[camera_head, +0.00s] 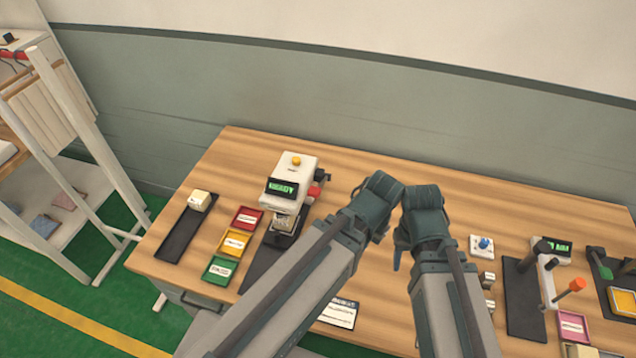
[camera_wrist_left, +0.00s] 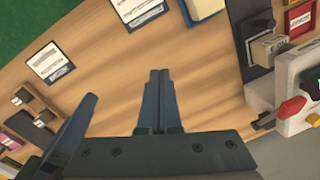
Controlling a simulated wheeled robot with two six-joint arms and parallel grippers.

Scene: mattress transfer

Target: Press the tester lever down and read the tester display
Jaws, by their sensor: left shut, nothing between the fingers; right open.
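The white tester (camera_head: 299,170) stands left of centre on the table, with a green-lit display (camera_head: 282,187) that appears to read READY. A red knob (camera_head: 314,191), apparently the lever, sticks out on its right side; I cannot tell how far down it is. It also shows in the left wrist view (camera_wrist_left: 292,110). A pale labelled block (camera_head: 284,221) sits under the tester head. My left gripper (camera_wrist_left: 160,72) is shut and empty over bare wood, apart from the tester. My right gripper (camera_head: 420,205) is beside it; its fingers are mostly hidden in the head view.
Red (camera_head: 247,218), yellow (camera_head: 234,243) and green (camera_head: 219,270) trays lie left of the tester. A black tray (camera_head: 180,235) holds a pale block (camera_head: 200,200). A second device (camera_head: 525,300) with an orange knob (camera_head: 577,285) stands right. A card (camera_head: 340,312) lies in front.

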